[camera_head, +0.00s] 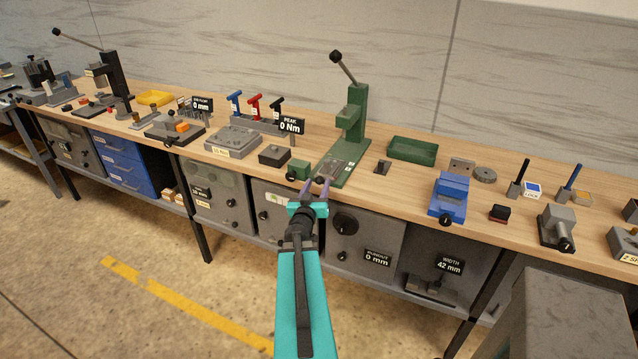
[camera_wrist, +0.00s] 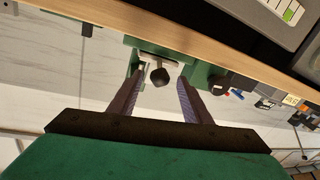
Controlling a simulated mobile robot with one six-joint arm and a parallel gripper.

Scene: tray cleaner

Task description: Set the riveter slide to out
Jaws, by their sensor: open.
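The green riveter (camera_head: 350,125) stands on the workbench with a raised lever ending in a dark ball. At the front of its base is a pale slide plate with a dark round knob (camera_head: 320,180). In the wrist view the knob (camera_wrist: 160,76) sits in front of the green base, between my two fingertips. My gripper (camera_head: 316,187) is open at the bench's front edge, one finger on each side of the knob. The wrist view also shows the gripper (camera_wrist: 161,84); no finger visibly presses the knob. How far the slide is out I cannot tell.
A small green block (camera_head: 299,169) with a dark knob stands just left of the riveter. A dark box (camera_head: 274,155) is further left. A green tray (camera_head: 412,151) and a blue vise (camera_head: 450,195) stand to the right. Grey cabinets (camera_head: 362,240) fill the space below the bench top.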

